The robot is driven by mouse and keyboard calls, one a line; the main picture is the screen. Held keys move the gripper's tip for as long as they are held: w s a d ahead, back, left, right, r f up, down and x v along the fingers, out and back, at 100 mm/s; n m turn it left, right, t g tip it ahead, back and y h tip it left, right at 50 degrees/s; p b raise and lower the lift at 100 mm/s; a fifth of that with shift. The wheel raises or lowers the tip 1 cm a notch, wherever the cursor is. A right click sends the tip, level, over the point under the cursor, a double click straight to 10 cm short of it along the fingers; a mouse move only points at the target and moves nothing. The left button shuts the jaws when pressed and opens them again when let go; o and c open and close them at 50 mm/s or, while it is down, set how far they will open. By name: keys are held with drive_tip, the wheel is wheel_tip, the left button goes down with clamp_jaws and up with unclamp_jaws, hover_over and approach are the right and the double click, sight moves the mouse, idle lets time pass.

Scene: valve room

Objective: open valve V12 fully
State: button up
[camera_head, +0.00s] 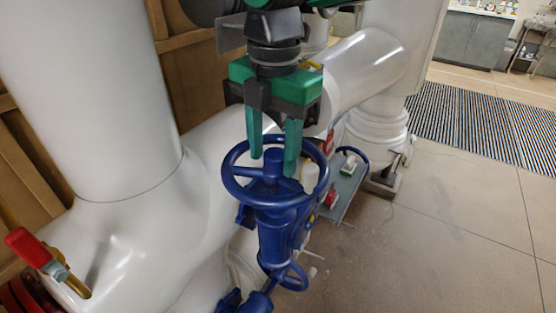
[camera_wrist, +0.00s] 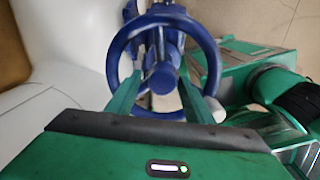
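A blue valve with a round handwheel (camera_head: 265,200) stands upright in the middle of the head view. No V12 label can be read on it. The wheel also shows in the wrist view (camera_wrist: 205,45), with its hub and spokes between my fingers. My gripper (camera_head: 273,163) has green fingers, spread apart and pointing down over the wheel. In the wrist view my gripper (camera_wrist: 160,78) is open, with a finger towards each side of the hub. The fingertips overlap the inside of the wheel; I cannot tell whether they touch it.
Large white pipes (camera_head: 95,90) crowd the left and back. A red-handled lever (camera_head: 27,247) is at far left. A grey tray (camera_head: 345,197) with small items stands behind right. The floor (camera_head: 450,240) at right is clear.

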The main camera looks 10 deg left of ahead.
drive_tip(key=shift+s+d+f, duration=0.1)
drive_tip(key=shift+d+f, duration=0.2)
drive_tip(key=shift+f, duration=0.45)
drive_tip(key=shift+r, duration=0.5)
drive_tip(key=shift+w+a+r, duration=0.1)
drive_tip(key=shift+w+r, duration=0.15)
drive_tip(key=shift+w, duration=0.35)
drive_tip(key=shift+w+r, duration=0.25)
drive_tip(key=shift+w, duration=0.35)
drive_tip(key=s+r, duration=0.2)
drive_tip(key=shift+r, duration=0.4)
drive_tip(key=shift+w+r, duration=0.15)
drive_tip(key=shift+r, duration=0.2)
drive_tip(key=shift+s+r, duration=0.2)
drive_tip(key=shift+r, duration=0.3)
drive_tip(key=m, duration=0.5)
